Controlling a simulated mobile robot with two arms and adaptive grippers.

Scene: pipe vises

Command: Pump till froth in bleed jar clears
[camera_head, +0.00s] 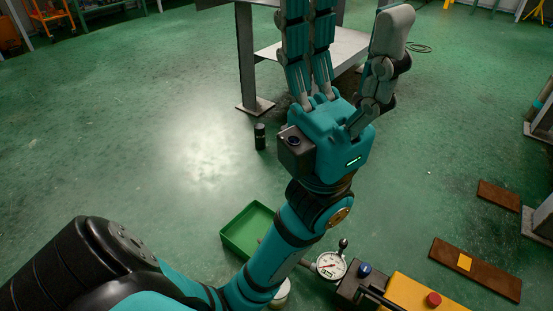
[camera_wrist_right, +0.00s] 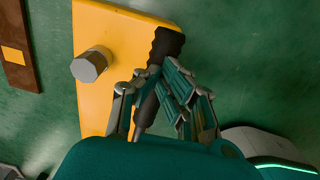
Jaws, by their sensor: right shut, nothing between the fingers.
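The yellow pump body (camera_head: 412,292) is at the bottom right of the head view, with a red knob (camera_head: 433,299) and a dark lever. In the right wrist view the pump (camera_wrist_right: 115,30) lies under the lever's black ribbed grip (camera_wrist_right: 166,45). My right gripper (camera_wrist_right: 155,75) is shut with nothing held, its fingers at the lever. A pale round object (camera_head: 283,291), perhaps the bleed jar, is mostly hidden behind my left arm; no froth can be made out. My left gripper (camera_head: 345,40) is open and empty, its fingers stretched toward the top of the head view.
A dial gauge (camera_head: 331,265) stands beside a dark block with a blue cap (camera_head: 365,269). A green tray (camera_head: 236,238) is partly behind my left arm. A black cylinder (camera_head: 260,136) stands on the floor. Brown boards (camera_head: 480,272) lie at right.

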